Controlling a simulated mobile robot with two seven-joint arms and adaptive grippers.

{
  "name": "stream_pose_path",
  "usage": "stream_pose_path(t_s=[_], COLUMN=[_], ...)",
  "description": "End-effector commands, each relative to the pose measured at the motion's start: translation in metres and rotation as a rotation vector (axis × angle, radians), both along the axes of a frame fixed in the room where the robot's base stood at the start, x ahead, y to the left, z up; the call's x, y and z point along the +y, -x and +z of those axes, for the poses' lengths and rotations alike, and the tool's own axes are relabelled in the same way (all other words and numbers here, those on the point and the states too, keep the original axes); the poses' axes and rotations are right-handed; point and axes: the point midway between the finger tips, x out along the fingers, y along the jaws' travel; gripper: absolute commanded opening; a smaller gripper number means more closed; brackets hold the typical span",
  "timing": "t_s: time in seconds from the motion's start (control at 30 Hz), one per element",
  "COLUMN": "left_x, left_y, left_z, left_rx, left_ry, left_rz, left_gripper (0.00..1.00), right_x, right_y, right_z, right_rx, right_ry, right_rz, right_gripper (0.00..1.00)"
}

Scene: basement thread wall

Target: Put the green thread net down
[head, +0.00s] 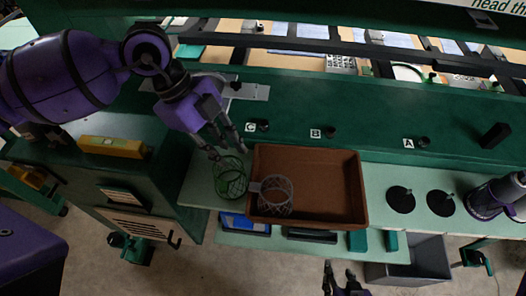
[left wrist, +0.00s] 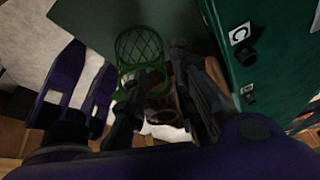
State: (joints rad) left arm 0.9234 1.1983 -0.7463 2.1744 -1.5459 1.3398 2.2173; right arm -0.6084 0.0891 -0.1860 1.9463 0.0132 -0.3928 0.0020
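The green thread net (head: 231,180) is a small open-mesh basket on the pale green shelf, just left of the brown tray. It also shows in the left wrist view (left wrist: 145,45), beyond the fingertips. My left gripper (head: 230,153) hangs over the net with its fingers spread. In the left wrist view the left gripper (left wrist: 160,68) has a gap between its fingers, and they do not close on the net. Whether a finger touches the rim, I cannot tell. My right gripper (head: 341,274) is at the bottom edge, fingers apart and empty.
The brown tray (head: 335,185) holds a grey mesh basket (head: 277,205) at its left. Black discs (head: 400,200) lie on the shelf (head: 375,180) at the right. The green machine panel (head: 370,137) with knobs rises behind. A grey bin (head: 425,262) is below.

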Motion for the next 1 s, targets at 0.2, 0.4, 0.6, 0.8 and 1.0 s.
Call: stream_pose_path(t_s=[0.2,0.4,0.6,0.8,1.0], left_x=[-0.013,-0.017,-0.017,-0.017,-0.017], left_y=[0.004,0.004,0.004,0.005,0.005], left_z=[-0.032,-0.042,-0.042,-0.042,-0.041], left_rx=[0.005,0.0,0.0,0.0,0.0], left_ry=[0.001,0.0,0.0,0.0,0.0], left_rz=[-0.002,0.0,-0.001,-0.001,-0.001], left_gripper=[0.24,0.24,0.19,0.0,0.0], right_x=[0.001,0.002,0.002,0.002,0.0], right_y=[-0.003,-0.007,-0.009,-0.008,-0.002], right_z=[0.001,0.002,0.003,0.002,0.0], right_rx=[-0.004,-0.011,-0.014,-0.012,-0.003], right_ry=[-0.002,-0.003,-0.002,-0.002,0.001], right_rz=[-0.001,0.002,0.003,0.003,0.002], right_gripper=[0.4,0.4,0.4,0.4,0.4])
